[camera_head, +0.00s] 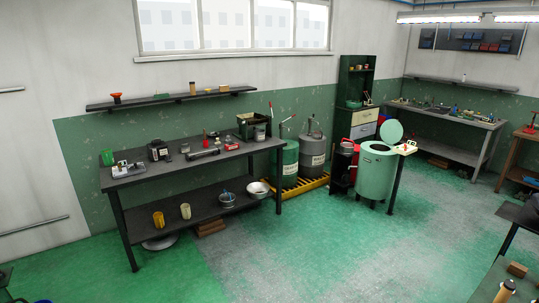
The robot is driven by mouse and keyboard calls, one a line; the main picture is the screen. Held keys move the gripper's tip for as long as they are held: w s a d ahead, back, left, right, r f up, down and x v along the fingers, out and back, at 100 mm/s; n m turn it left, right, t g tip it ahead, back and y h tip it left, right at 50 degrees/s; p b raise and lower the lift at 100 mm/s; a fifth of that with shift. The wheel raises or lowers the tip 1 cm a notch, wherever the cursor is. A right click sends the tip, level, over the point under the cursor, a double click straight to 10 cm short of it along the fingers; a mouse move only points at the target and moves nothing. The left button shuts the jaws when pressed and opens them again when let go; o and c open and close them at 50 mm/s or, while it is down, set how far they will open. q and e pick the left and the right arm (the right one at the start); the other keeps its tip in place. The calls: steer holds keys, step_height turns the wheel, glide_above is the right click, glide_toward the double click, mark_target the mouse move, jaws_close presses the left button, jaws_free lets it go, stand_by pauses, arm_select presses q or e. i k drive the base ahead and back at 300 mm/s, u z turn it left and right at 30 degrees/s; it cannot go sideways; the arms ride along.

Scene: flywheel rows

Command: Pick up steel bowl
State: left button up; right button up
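A shiny pale round bowl (258,189), which looks like steel, sits near the right end of the lower shelf (180,222) of the dark workbench by the wall. To its left on the same shelf is a second metal bowl or pan (227,200) with something blue in it. I cannot tell for certain which of the two is the steel bowl. Both are well across the room from me. Neither of my grippers shows in the head view.
Yellow (159,220) and cream (185,211) cups share the lower shelf. Drums (313,155) on a yellow pallet (305,187) stand right of the workbench. A pale green tub (376,172) stands farther right. The green floor (290,250) ahead is clear; another table (495,285) cuts the lower right.

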mark_target(257, 190)
steer(key=u, duration=0.1)
steer(key=i, duration=2.3)
steer(key=u, duration=0.25)
steer(key=i, duration=2.85)
steer(key=u, duration=0.15)
